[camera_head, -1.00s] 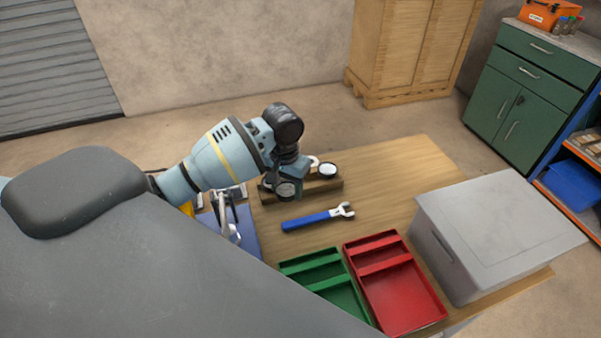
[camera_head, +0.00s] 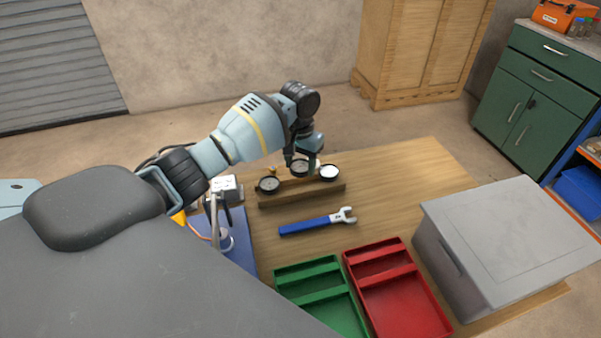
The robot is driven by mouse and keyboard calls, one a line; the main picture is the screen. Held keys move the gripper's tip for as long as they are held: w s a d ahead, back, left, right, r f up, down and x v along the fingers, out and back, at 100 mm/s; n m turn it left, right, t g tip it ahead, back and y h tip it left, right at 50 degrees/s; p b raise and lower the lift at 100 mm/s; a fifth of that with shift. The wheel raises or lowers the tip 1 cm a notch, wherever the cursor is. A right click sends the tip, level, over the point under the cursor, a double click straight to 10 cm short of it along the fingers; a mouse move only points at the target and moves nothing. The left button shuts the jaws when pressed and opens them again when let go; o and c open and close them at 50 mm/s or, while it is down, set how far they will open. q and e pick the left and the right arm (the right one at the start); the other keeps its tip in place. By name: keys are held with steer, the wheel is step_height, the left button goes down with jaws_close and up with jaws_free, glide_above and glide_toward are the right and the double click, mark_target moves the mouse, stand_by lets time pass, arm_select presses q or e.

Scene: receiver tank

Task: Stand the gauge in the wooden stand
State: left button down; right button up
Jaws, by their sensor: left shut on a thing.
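The wooden stand (camera_head: 300,193) lies along the far left part of the table. A dark-rimmed round gauge (camera_head: 268,185) is at its left end and another with a bright white face (camera_head: 329,172) is at its right end. My left gripper (camera_head: 304,168) is over the middle of the stand, shut on a third round gauge (camera_head: 299,167) that shows between the other two. The fingers partly cover this gauge. I cannot tell whether its lower end is in the stand or just above it. My right gripper is not in view.
A blue-handled wrench (camera_head: 316,223) lies in front of the stand. Green (camera_head: 318,295) and red (camera_head: 400,297) trays and a grey box (camera_head: 505,245) fill the near and right table. A blue mat (camera_head: 238,240) with metal parts lies left. The table right of the stand is clear.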

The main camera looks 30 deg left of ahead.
mark_target(300, 166)
arm_select(q)
step_height(300, 166, down, 4)
steer(key=shift+s+r, duration=0.1)
steer(key=shift+r, duration=0.2)
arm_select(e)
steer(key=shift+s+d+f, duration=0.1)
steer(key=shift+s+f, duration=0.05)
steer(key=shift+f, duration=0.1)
arm_select(q)
steer(key=c, duration=0.6)
jaws_free()
steer(key=shift+f, duration=0.25)
step_height(300, 166, up, 11)
steer(key=shift+r+p, duration=0.15)
steer(key=shift+p, duration=0.4)
steer(key=shift+r, duration=0.55)
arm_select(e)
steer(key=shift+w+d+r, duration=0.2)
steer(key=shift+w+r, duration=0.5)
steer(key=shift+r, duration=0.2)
